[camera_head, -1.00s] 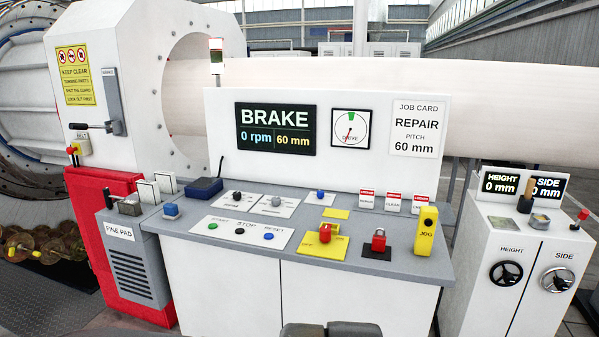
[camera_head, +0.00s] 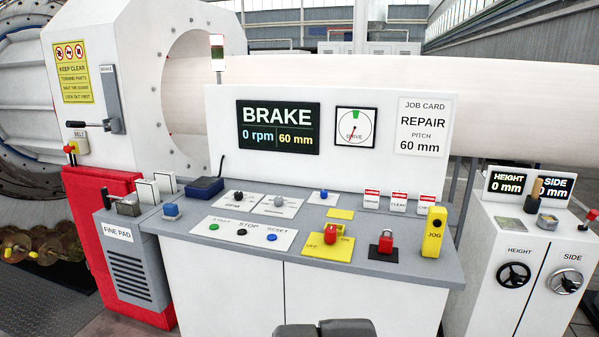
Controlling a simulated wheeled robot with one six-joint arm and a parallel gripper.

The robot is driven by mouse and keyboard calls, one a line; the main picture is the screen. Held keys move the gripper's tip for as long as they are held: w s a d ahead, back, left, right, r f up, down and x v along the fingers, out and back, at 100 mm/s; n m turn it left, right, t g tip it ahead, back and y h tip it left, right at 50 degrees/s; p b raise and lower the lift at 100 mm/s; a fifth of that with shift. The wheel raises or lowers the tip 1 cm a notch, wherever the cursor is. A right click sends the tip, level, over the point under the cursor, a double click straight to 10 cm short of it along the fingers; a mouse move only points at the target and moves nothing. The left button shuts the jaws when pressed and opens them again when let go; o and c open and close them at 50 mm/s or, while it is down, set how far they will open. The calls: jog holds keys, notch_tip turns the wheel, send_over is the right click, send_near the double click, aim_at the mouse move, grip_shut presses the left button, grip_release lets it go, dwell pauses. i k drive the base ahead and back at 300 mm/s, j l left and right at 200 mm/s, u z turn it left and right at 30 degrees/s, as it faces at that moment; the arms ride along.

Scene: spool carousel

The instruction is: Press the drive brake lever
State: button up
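The drive brake lever (camera_head: 91,125) is on the white machine housing at the left, on a tall grey plate (camera_head: 112,92) labelled BRAKE. Its arm points left, nearly level, and ends in a black grip. Nothing touches it. The display (camera_head: 279,127) on the console reads BRAKE, 0 rpm and 60 mm. A dark grey part of my arm (camera_head: 328,329) shows at the bottom edge, in front of the console and far from the lever. My gripper's fingers are not visible.
A red cabinet (camera_head: 96,207) and the grey FINE PAD unit (camera_head: 133,262) stand below the lever. A red-knobbed BELT lever (camera_head: 71,150) is just under it. A white cabinet (camera_head: 529,252) stands right.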

aim_at(71, 124)
jog(key=u, duration=1.3)
